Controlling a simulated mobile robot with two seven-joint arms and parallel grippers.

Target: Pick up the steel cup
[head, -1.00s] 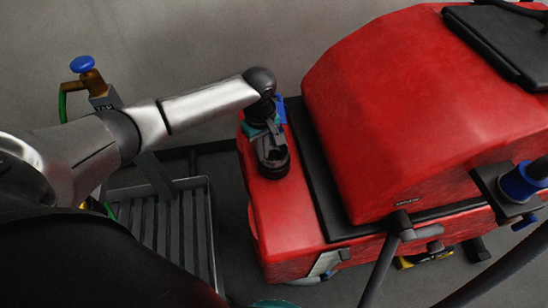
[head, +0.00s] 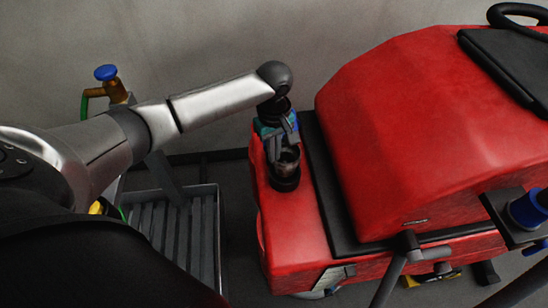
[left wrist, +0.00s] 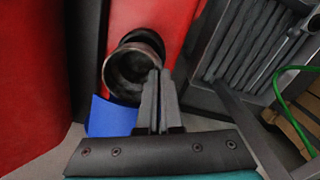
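The steel cup (head: 289,158) is a small, dark grey open cup. It stands upright at a round black ring (head: 285,183) on the low red deck (head: 283,230). In the left wrist view I look down into the cup (left wrist: 134,72). My left gripper (head: 283,142) is at the cup from above. In the left wrist view its two fingers (left wrist: 159,78) are close together at the cup's near right rim, seemingly with the cup's wall between them. The fingertips partly hide the rim. I cannot tell whether the cup is clear of the ring. My right gripper is not in view.
The large red scrubber body (head: 430,130) rises right of the cup beyond a black edge strip (head: 330,190). A slatted grey grate (head: 170,225) lies left. A blue-handled tap (head: 107,75) stands behind it. A blue piece (left wrist: 112,118) lies close beside the cup.

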